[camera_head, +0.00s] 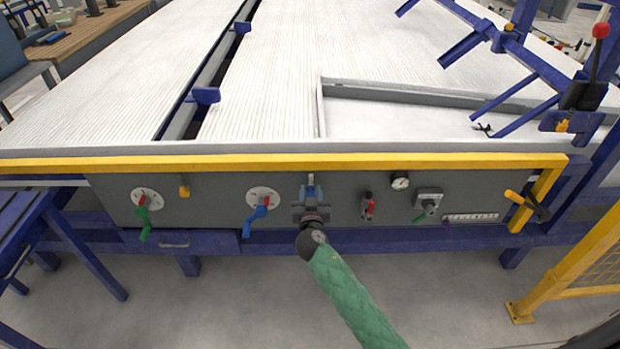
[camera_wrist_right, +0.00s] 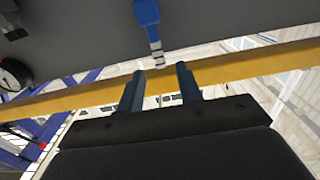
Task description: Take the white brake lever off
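A lever (camera_head: 311,178) with a pale stem stands at the middle of the grey control panel, just below the yellow rail. In the right wrist view the lever (camera_wrist_right: 148,12) shows a blue part and a white-and-dark banded stem. No lever that is white all over shows. My right gripper (camera_head: 311,193) is in front of the panel at this lever and partly covers it. In the right wrist view its two fingers (camera_wrist_right: 159,69) are apart, with the stem's end in line with the gap. Contact cannot be told. My left gripper is out of view.
The panel (camera_head: 225,207) also carries a green lever (camera_head: 144,222), a blue lever (camera_head: 257,218), a red-handled valve (camera_head: 368,205) and a gauge (camera_head: 400,181). The yellow rail (camera_head: 230,162) runs above it. A yellow fence (camera_head: 575,270) stands at right. The floor in front is clear.

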